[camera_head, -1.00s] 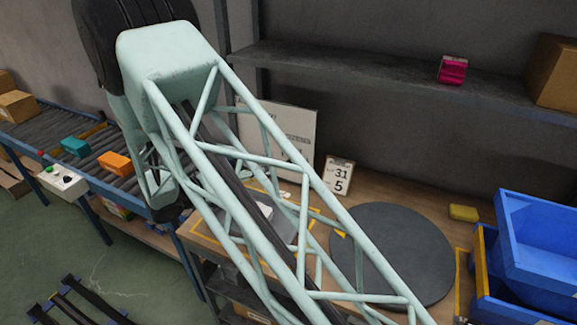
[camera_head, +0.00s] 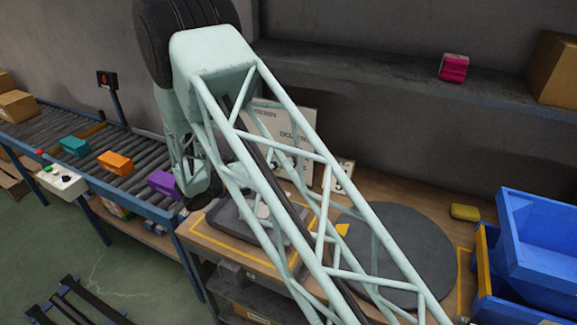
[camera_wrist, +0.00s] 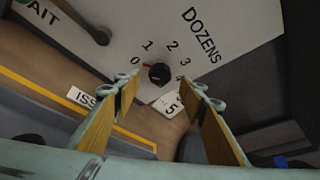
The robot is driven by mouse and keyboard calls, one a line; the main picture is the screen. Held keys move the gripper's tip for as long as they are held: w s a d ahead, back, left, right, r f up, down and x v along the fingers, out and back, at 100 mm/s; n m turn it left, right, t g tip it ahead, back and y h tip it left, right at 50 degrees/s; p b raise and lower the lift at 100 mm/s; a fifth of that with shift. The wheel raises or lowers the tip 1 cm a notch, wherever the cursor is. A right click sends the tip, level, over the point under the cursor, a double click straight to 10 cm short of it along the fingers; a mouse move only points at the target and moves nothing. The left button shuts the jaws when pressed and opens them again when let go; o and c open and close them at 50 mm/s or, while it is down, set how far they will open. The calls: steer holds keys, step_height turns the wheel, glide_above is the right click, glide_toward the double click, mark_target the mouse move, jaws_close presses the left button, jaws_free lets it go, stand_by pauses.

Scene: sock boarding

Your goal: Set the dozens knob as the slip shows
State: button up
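The dozens knob (camera_wrist: 160,73) is a small black dial on a white panel (camera_wrist: 110,30) lettered DOZENS, with figures 0 to 4 around it. Its red mark points left, towards the 0. My gripper (camera_wrist: 163,92) is open in the wrist view, its two wooden-faced fingers apart below the knob, with nothing between them. The slip (camera_wrist: 170,106) shows a 5 in the wrist view; the rest of it is hard to read.
A lever (camera_wrist: 90,28) sits on the panel near the word WAIT. A dark round turntable (camera_head: 420,240), a yellow block (camera_head: 464,212) and blue bins (camera_head: 545,240) are on the right. A roller conveyor (camera_head: 110,148) with coloured boxes runs on the left.

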steer(key=shift+x, duration=2.35)
steer(key=shift+c, duration=0.9)
steer(key=c, duration=0.7)
